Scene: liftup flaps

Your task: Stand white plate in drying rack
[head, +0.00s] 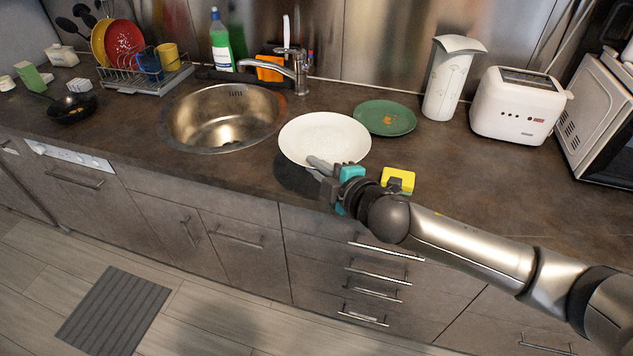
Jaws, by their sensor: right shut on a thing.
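The white plate (322,135) is right of the sink and looks roughly level, with a dark shadow under its near edge. My right gripper (325,168) is at the plate's near rim, shut on it. The drying rack (130,82) stands at the back left of the counter, left of the sink. It holds a yellow plate (99,42) and a red plate (124,40) standing upright, with a blue cup (149,62) and a yellow cup (168,55) at its right. My left gripper is out of view.
The round steel sink (222,115) and its tap (298,68) lie between plate and rack. A green plate (385,118) with food scraps is just right of the white plate. A yellow sponge (398,179), a pitcher (452,80) and a toaster (517,105) stand farther right.

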